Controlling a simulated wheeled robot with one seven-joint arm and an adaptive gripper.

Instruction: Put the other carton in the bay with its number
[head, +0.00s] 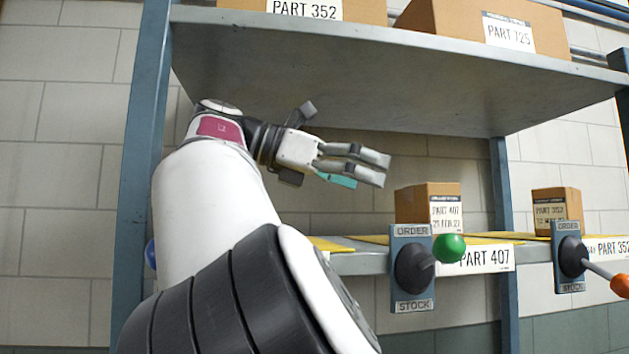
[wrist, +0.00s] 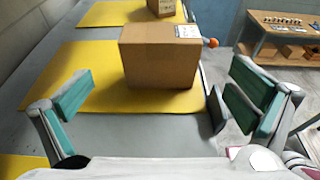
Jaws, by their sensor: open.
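The carton labelled PART 407 (head: 416,204) stands upright on the lower shelf, above the matching PART 407 bay label (head: 487,260). A smaller-looking carton labelled PART 352 (head: 553,208) stands farther right, near the PART 352 bay label (head: 612,248). On the upper shelf sit a PART 352 carton (head: 365,10) and a PART 725 carton (head: 455,20). My gripper (head: 376,169) is open and empty, left of and above the PART 407 carton. In the wrist view, the nearer carton (wrist: 160,58) lies ahead between my fingers (wrist: 165,88), apart from them; another carton (wrist: 165,7) is behind it.
Yellow mats (wrist: 60,75) mark bays on the grey lower shelf. ORDER/STOCK levers with a green knob (head: 449,248) and an orange knob (head: 621,286) stick out from the shelf front. The upper shelf (head: 400,75) overhangs my gripper. A wooden bench (wrist: 285,45) stands at right.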

